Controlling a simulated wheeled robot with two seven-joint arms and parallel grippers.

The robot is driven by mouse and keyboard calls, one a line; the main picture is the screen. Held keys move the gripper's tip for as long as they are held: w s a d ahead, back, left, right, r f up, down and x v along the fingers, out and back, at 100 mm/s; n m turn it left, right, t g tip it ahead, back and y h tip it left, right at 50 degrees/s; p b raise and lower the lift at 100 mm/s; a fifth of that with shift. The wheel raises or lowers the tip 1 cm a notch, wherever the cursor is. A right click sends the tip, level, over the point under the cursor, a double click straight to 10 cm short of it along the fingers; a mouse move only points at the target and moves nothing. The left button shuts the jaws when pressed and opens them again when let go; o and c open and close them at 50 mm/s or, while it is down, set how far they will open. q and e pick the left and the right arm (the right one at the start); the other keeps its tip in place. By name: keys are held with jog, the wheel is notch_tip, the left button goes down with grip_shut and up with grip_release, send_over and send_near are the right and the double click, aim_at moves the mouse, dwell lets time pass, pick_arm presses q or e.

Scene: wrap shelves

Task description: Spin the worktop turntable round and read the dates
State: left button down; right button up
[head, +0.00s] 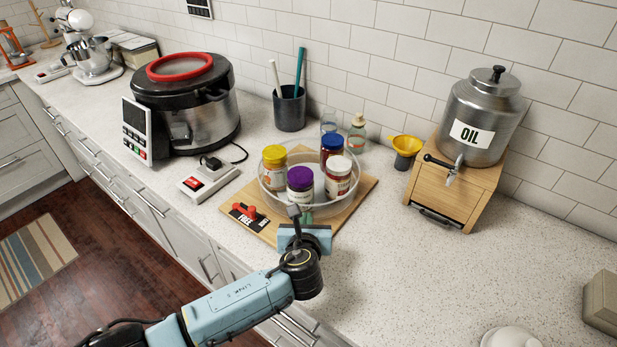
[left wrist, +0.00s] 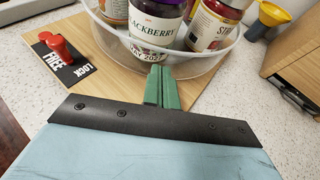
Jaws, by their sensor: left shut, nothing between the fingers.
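The turntable (head: 268,200) is a round clear-walled tray on a wooden board (head: 357,194) on the worktop. It carries several jars: one with a yellow lid (head: 274,170), one with a purple lid (head: 300,186), one with a white lid (head: 338,177) and one with a blue lid (head: 331,147). In the left wrist view the purple-lid jar (left wrist: 158,25) reads "BLACKBERRY", with a partly hidden date ending in 2027 or similar. A red lever (left wrist: 62,48) stands by the FREE/LOCK plate, on the FREE side. My left gripper (left wrist: 160,85) is shut and empty at the tray's near wall; contact is unclear. My right gripper is out of view.
A large cooker (head: 185,105) and a red switch box (head: 208,180) stand left of the board. A utensil cup (head: 290,108) is behind. A yellow funnel (head: 405,145) and an oil dispenser (head: 480,115) on a wooden stand are at right. The front-right worktop is mostly clear.

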pick_arm(q)
jog(key=shift+a, duration=0.15)
jog(key=shift+w+a+p, duration=0.15)
jog(key=shift+a+p, duration=0.15)
jog(key=shift+a, duration=0.35)
jog(key=shift+w+a+p, duration=0.15)
jog(key=shift+a+p, duration=0.1)
jog(key=shift+a, duration=0.4)
jog(key=shift+s+a+p, duration=0.15)
jog(key=shift+s+p, duration=0.55)
jog(key=shift+p, duration=0.05)
jog(key=shift+s+a+p, duration=0.15)
jog(key=shift+s+p, duration=0.55)
jog(key=shift+s, duration=0.35)
jog(key=v, duration=1.3)
jog(key=shift+s+p, duration=0.2)
jog(key=shift+p, duration=0.2)
